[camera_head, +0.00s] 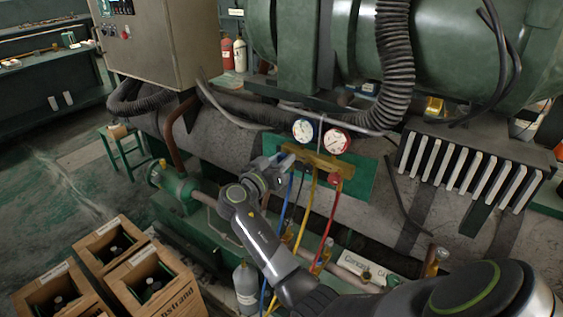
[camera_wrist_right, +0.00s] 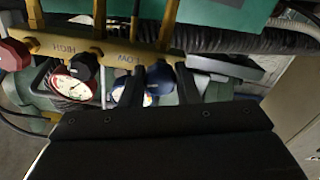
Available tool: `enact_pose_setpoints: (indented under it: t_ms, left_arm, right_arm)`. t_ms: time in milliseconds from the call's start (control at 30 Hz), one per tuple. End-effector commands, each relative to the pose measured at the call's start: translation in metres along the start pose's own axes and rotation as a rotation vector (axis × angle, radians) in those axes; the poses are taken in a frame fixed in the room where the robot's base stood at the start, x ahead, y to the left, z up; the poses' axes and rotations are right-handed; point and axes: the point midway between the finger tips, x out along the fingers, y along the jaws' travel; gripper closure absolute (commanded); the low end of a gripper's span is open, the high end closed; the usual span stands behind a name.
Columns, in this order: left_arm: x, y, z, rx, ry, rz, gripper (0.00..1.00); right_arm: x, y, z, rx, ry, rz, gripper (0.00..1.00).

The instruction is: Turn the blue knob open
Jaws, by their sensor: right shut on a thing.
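The brass manifold (camera_head: 322,162) is mounted on a green plate, with two round gauges above it. My right gripper (camera_head: 277,168) is at the manifold's left end. In the right wrist view the blue knob (camera_wrist_right: 160,78) sits between the two dark fingers of my right gripper (camera_wrist_right: 160,88), which is shut on it. The knob is partly hidden by the fingers, and in the head view the gripper covers it. The manifold (camera_wrist_right: 112,52) carries LOW and HIGH labels. The red knob (camera_head: 333,180) is at the other end, with a black knob (camera_wrist_right: 84,66) between. My left gripper is not in view.
Blue, yellow and red hoses (camera_head: 328,225) hang below the manifold. A large corrugated hose (camera_head: 395,70) and a finned part (camera_head: 465,165) are to the right. Open wooden crates (camera_head: 178,293) and a grey cylinder (camera_head: 247,288) stand at lower left.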

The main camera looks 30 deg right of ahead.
Motion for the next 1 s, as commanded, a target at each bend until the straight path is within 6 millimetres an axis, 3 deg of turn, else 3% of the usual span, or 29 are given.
enact_pose_setpoints:
  t_ms: [467,1000]
  left_arm:
    - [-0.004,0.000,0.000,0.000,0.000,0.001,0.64]
    - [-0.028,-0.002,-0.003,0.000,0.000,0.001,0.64]
  right_arm:
    - [0.000,0.000,-0.002,-0.452,0.002,0.000,0.94]
    - [0.001,0.001,-0.004,-0.966,0.003,0.001,0.94]
